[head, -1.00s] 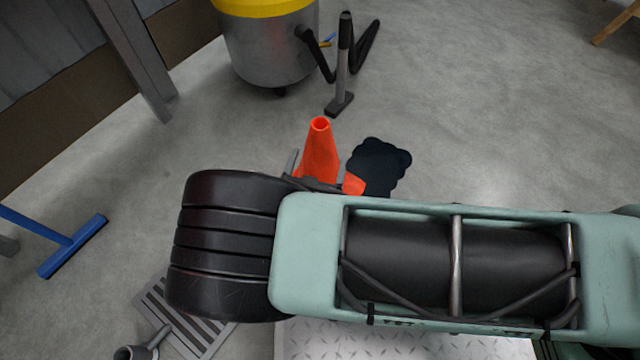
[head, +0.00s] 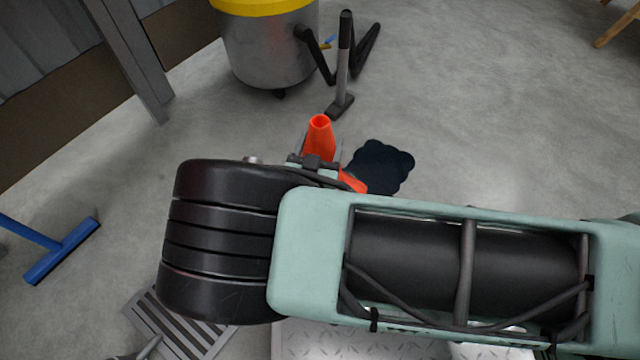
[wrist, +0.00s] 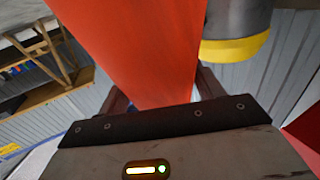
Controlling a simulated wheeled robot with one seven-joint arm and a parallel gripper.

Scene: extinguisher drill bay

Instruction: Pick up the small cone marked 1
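An orange-red cone (head: 319,142) stands upright on the floor beyond my arm in the head view. My arm hides its lower part; an orange piece (head: 352,181) shows at its lower right. No number is visible on it. My gripper (head: 319,150) is at the cone, with one finger on each side of it. In the upside-down wrist view the cone (wrist: 145,45) fills the space in front of the palm between the spread fingers (wrist: 160,95). The fingers look open; whether they touch the cone is hard to tell.
A steel vacuum with a yellow top (head: 268,45) and its nozzle (head: 341,100) stand behind the cone. A dark puddle-shaped patch (head: 383,165) lies right of it. A blue squeegee (head: 62,250) and a floor grate (head: 180,325) are at left. Floor at right is clear.

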